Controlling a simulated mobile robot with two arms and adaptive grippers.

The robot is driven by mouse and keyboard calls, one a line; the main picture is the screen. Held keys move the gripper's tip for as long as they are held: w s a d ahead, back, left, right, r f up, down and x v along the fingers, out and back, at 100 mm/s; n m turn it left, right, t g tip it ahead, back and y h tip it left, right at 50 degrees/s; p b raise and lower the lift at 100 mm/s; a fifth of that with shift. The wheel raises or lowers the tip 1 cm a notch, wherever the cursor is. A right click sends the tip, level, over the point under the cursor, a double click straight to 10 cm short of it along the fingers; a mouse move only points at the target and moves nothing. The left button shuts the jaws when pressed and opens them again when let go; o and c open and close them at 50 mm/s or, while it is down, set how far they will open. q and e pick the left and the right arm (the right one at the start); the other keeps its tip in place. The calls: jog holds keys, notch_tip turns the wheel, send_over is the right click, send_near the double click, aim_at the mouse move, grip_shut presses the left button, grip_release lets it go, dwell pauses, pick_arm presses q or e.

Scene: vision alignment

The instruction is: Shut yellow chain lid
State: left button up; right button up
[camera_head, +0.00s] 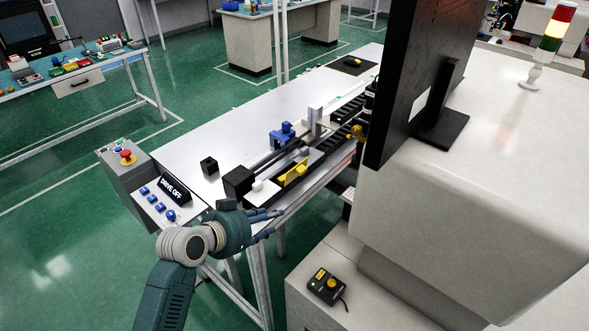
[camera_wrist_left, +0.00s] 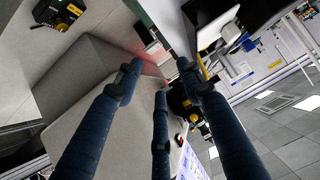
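A yellow lid-like part (camera_head: 293,174) stands on the narrow chain or conveyor assembly along the near edge of the white table. It looks raised on edge, but its hinge is too small to make out. My left gripper (camera_head: 270,224) is beside the table's near edge, in front of and below the yellow part, and apart from it. In the left wrist view the three dark blue fingers of my left gripper (camera_wrist_left: 160,84) are spread with nothing held between them. A thin yellow strip (camera_wrist_left: 203,67) shows past the right finger. My right gripper is out of view.
A control box (camera_head: 172,196) marked "DRIVE OFF" stands at the table's left end. A large pale machine (camera_head: 480,140) with a black panel (camera_head: 425,70) bounds the right side.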

pick_arm(q)
jog(key=t+h, duration=0.1)
jog(key=t, duration=0.1)
send_near(297, 172)
jog(key=s+a, duration=0.1)
jog(key=s, duration=0.1)
jog(key=shift+m, duration=0.5)
jog(key=p+x, duration=0.1)
jog(key=x, duration=0.4)
jog(key=r+p+x, duration=0.1)
jog(key=x, duration=0.2)
jog(key=shift+w+d+p, duration=0.3)
jog(key=shift+w+p, duration=0.05)
jog(key=shift+w, duration=0.1)
jog(key=shift+x, duration=0.9)
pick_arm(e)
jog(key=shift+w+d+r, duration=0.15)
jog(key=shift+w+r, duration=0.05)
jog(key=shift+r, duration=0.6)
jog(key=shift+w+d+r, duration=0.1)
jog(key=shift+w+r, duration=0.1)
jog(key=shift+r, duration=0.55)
pick_arm(q)
jog(key=shift+f, duration=0.1)
jog(key=shift+c, duration=0.5)
jog(key=shift+a, duration=0.1)
grip_shut()
